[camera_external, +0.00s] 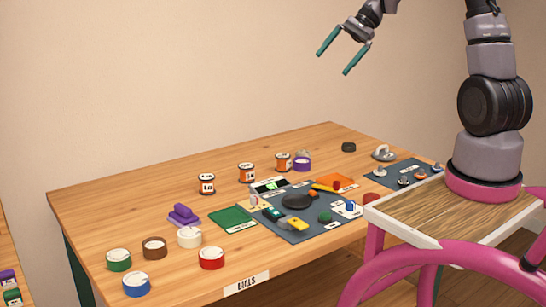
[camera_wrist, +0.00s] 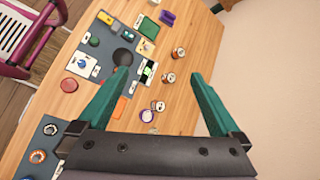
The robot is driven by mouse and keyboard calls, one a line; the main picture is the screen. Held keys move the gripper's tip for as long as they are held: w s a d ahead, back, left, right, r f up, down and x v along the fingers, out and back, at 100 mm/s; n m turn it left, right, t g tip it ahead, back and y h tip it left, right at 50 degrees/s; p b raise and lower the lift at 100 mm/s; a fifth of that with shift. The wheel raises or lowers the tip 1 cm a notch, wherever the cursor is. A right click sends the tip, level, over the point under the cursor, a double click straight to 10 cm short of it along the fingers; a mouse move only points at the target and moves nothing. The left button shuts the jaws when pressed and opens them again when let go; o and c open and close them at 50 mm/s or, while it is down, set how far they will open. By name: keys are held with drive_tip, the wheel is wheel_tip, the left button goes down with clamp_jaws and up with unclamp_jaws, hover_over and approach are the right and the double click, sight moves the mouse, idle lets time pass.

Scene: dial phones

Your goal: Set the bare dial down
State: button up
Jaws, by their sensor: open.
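Several round dials stand on the table: green (camera_external: 119,260), brown (camera_external: 154,248), white (camera_external: 189,237), blue (camera_external: 136,285) and red (camera_external: 212,258) at the front left, and purple (camera_external: 303,164) further back. A plain black disc (camera_external: 348,147) lies alone at the back. A dark round piece (camera_external: 297,202) lies on the grey mat (camera_external: 292,235). I cannot tell which is the bare dial.
Orange-and-white labelled jars (camera_external: 247,173) stand behind the mat. A purple block (camera_external: 184,215) and a green pad (camera_external: 233,218) lie left of it. A second grey mat (camera_external: 411,166) with small knobs lies right. A "DIALS" label (camera_external: 246,284) marks the front edge. The back-left tabletop is clear.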

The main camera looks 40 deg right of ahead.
drive_tip(key=s+a+r+n+t+h, duration=0.1)
drive_tip(key=s+r, duration=0.5)
drive_tip(key=s, duration=0.6)
drive_tip(key=s+a+r+n+t+h, duration=0.2)
drive_tip(key=s+r+n+t+h, duration=0.2)
drive_tip(key=s, duration=0.7)
wheel_tip(320, 180, up, 2)
drive_tip(key=n+h, duration=0.1)
drive_tip(key=n, duration=0.2)
drive_tip(key=shift+s+r+h, duration=0.15)
drive_tip(key=shift+s+h, duration=0.15)
drive_tip(key=shift+s, duration=0.05)
